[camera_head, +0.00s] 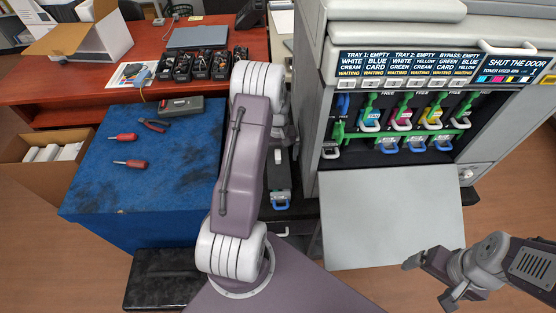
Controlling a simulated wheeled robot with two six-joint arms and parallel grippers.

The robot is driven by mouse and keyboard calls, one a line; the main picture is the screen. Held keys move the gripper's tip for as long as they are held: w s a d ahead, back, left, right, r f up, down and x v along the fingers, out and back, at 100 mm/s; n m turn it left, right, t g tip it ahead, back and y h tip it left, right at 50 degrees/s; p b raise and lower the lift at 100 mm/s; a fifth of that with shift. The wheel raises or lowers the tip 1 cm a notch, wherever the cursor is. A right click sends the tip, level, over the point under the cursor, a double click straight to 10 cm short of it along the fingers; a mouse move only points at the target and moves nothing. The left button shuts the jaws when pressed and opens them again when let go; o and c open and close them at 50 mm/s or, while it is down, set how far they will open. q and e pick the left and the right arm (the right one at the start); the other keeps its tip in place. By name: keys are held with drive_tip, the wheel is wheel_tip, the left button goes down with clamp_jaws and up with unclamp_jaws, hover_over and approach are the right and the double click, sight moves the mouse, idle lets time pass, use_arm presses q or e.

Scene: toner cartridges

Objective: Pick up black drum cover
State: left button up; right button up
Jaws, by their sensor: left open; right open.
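A long dark part with a blue handle (280,188), which looks like the black drum cover, stands between the blue-topped table and the printer. My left arm hides some of its left side and upper end. My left gripper (284,136) is mostly hidden behind that arm, just above the dark part; whether it touches it I cannot tell. It is open. My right gripper (431,279) is open and empty at the lower right, in front of the printer's lowered door. The printer (325,60) has coloured toner cartridges, green levers and several blue handles in its open bay.
The printer's white door (385,215) lies lowered and bare. The blue table (120,195) holds two red screwdrivers, pliers and a grey case (181,106). A red desk (80,85) behind holds several black units. A dark stool-like block (165,280) stands in front.

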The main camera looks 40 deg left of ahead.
use_arm(q)
drive_tip(key=shift+s+r, duration=0.1)
drive_tip(key=c, duration=1.5)
wheel_tip(320, 180, up, 10)
drive_tip(key=shift+r+p, duration=0.1)
drive_tip(key=shift+p, duration=0.35)
wheel_tip(320, 180, up, 5)
drive_tip(key=p, duration=0.5)
hover_over(278, 154)
